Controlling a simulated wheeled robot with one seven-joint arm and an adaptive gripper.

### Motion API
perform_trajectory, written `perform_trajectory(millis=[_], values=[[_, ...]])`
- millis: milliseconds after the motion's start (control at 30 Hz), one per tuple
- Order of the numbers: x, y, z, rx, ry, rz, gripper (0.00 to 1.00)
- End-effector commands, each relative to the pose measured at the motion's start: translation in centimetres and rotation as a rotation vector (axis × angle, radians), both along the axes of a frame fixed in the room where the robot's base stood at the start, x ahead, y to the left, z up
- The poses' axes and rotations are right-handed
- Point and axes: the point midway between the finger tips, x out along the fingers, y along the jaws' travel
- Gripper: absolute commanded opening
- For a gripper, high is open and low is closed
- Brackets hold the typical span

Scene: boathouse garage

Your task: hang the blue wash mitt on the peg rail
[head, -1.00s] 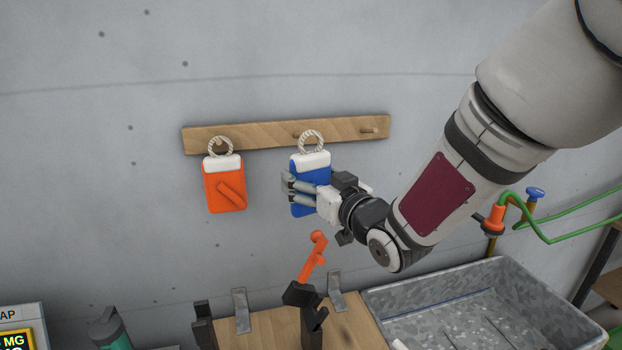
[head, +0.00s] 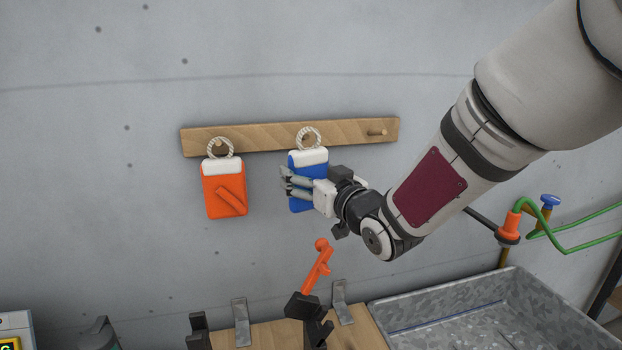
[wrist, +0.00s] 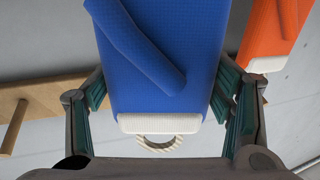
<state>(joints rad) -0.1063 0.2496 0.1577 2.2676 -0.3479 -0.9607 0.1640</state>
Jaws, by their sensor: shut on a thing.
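The blue wash mitt (head: 305,197) has a white cuff and a rope loop (head: 308,138) at its top. My gripper (head: 298,184) is shut on the mitt's body and holds it upright in front of the wooden peg rail (head: 350,134). In the head view the loop overlaps the rail at its middle peg; I cannot tell whether the loop is around that peg. In the wrist view the mitt (wrist: 160,70) fills the space between the fingers, cuff and loop towards the bottom of the picture. The rail (wrist: 45,98) shows at the left there.
An orange mitt (head: 222,193) hangs by its loop at the rail's left end. The right peg (head: 377,132) is bare. Below stand an orange hooked thing (head: 318,266) in a black holder, a wooden board with metal brackets, and a grey metal basin (head: 450,310).

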Motion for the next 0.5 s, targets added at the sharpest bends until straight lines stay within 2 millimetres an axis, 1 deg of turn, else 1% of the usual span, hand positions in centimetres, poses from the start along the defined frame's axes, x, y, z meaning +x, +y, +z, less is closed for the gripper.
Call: perform_trajectory(millis=[33, 500], values=[[0.4, 0.1, -0.1, 0.001, -0.001, 0.0, 0.41], [2.8, 0.8, -0.3, 0.001, -0.001, 0.0, 0.41]])
